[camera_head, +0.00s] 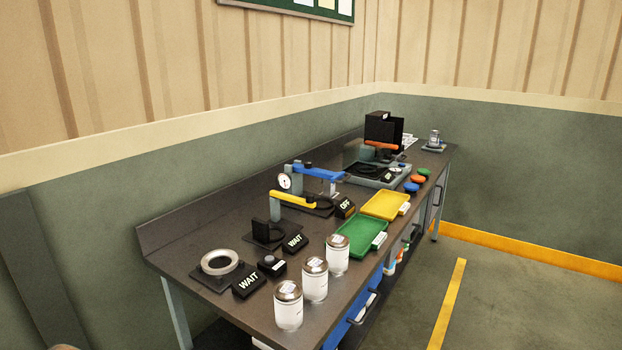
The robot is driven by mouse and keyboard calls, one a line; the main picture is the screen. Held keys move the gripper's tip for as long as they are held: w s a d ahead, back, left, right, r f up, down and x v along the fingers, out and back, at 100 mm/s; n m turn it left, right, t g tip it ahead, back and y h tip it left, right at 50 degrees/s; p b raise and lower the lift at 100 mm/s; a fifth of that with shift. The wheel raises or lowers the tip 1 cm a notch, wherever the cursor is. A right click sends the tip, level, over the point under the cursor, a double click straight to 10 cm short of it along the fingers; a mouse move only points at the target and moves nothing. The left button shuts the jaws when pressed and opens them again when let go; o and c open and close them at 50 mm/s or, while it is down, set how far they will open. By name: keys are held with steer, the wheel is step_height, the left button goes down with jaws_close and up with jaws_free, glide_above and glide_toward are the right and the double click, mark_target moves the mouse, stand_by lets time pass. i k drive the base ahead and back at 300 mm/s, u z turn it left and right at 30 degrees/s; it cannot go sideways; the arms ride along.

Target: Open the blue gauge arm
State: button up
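The blue gauge arm (318,171) is near the middle of the bench, toward its back edge. It is a blue bar reaching to the right, with a round white dial (284,181) at its left end. The bar looks roughly level above the dark base below it. A yellow arm (292,199) stands just in front of it and partly covers that base. I cannot tell from this view whether the blue arm is latched. My gripper is not in view.
The dark workbench (205,225) runs along the wall. Several white jars (314,283) line its front edge. A green tray (362,236) and a yellow tray (386,205) lie in front of the arms. A black box (380,127) stands at the back. The floor at right is clear.

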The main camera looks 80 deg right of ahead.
mark_target(334, 177)
steer(key=u, duration=1.15)
steer(key=k, duration=2.95)
steer(key=z, duration=1.05)
